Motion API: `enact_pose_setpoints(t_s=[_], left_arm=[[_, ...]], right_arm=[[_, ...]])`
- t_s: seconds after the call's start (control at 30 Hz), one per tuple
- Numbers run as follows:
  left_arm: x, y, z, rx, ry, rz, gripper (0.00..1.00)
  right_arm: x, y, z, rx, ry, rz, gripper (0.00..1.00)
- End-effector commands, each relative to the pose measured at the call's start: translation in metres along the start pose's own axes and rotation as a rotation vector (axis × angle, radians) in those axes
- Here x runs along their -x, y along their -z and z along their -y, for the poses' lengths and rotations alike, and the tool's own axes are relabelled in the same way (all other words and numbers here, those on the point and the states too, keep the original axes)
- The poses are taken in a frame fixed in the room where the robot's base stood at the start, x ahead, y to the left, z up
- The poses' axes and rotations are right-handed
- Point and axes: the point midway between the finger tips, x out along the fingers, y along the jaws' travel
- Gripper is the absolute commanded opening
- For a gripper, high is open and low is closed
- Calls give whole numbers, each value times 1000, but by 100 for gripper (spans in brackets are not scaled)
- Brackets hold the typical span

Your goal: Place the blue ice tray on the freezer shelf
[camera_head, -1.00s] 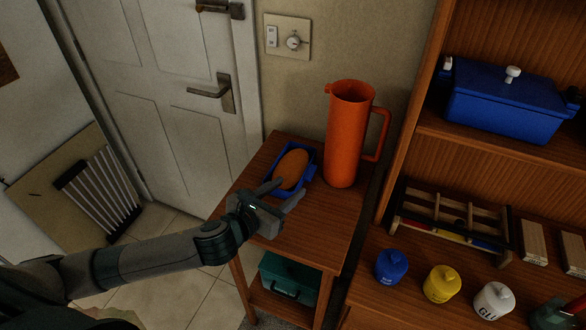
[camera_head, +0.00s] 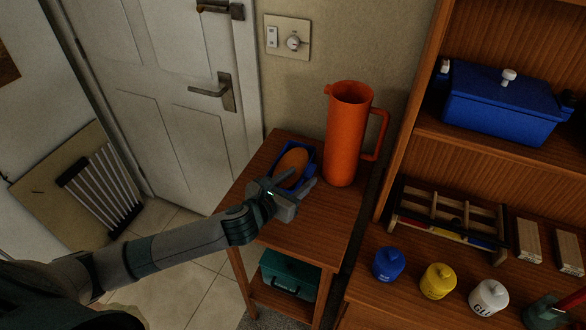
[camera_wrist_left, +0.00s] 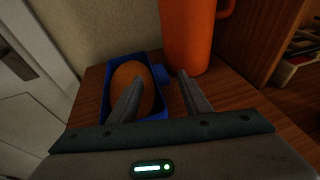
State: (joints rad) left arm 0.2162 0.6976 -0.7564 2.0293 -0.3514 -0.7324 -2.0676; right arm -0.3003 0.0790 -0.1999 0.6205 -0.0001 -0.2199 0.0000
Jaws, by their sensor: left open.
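A small blue tray (camera_head: 309,154) lies on the small wooden side table, with an orange-brown oval object (camera_head: 291,166) resting in it. The blue tray (camera_wrist_left: 152,62) also shows in the left wrist view, with a small blue tab on its right side. My left gripper (camera_head: 291,182) is open at the tray's near right side. In the wrist view one finger overlaps the tray and oval object, and the other finger is right of the tray. I cannot tell whether either finger touches the tray. My right gripper is not seen. No freezer shelf is recognisable.
A tall orange pitcher (camera_head: 346,135) stands close behind and right of the tray. The side table (camera_head: 310,235) has bare wood at its front. A teal case (camera_head: 289,276) sits below. A wooden shelf unit at right holds a blue lidded box (camera_head: 502,108) and several jars.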

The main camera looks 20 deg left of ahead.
Motion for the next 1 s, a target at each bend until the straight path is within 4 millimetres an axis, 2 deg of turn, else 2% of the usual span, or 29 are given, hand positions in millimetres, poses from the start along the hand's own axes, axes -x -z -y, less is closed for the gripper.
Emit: enact_pose_setpoints(t_s=[0.1,0.3,0.8,0.83,0.87,1.0], left_arm=[[-14,-4,0,1,-1,0,44],[-31,-1,0,0,-1,-1,44],[-33,0,0,-1,0,-1,44],[-33,0,0,-1,0,-1,42],[-33,0,0,-1,0,-1,34],[-33,0,0,-1,0,-1,1]], right_arm=[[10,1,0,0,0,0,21],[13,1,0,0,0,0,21],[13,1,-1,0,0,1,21],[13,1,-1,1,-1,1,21],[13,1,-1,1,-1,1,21],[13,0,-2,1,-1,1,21]])
